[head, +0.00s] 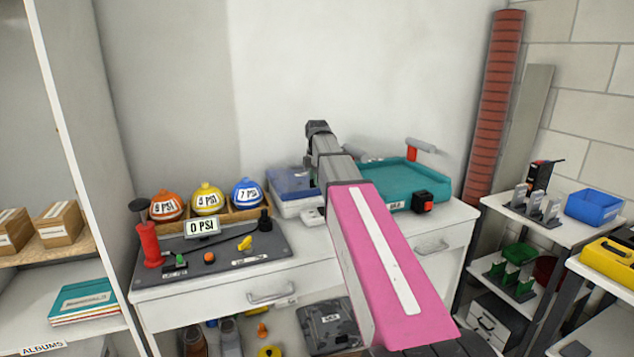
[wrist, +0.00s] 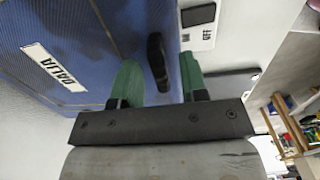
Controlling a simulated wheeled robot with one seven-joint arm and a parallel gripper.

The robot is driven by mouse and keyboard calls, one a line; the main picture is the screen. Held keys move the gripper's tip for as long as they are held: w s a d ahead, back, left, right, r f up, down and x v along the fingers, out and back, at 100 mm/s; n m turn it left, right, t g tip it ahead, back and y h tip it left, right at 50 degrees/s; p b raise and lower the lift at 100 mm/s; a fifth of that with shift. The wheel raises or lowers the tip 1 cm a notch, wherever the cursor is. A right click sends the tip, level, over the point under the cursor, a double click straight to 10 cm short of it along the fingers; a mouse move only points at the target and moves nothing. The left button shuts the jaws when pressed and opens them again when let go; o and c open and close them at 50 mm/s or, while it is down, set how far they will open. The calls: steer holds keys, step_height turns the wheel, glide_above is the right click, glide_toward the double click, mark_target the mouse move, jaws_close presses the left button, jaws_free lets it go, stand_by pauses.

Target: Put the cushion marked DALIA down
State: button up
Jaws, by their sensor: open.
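The blue cushion marked DALIA (wrist: 85,45) fills the upper left of the wrist view, its white name label facing me. In the head view a blue cushion (head: 290,182) lies on the white cabinet top, partly hidden by my arm. My gripper (wrist: 160,72) is open, its two green fingers apart. A black tab (wrist: 158,62) on the cushion's edge shows between the fingers, with a gap on each side. The gripper itself is hidden behind my arm in the head view.
A teal cushion (head: 405,182) lies to the right of my arm on the cabinet top (head: 310,243). A pump panel (head: 225,258) reading 0 PSI and a tray with orange, yellow and blue domes (head: 207,198) stand left. A white unit marked OFF (wrist: 199,22) is beside the blue cushion.

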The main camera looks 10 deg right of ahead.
step_height(320, 180, up, 11)
stand_by(0.4)
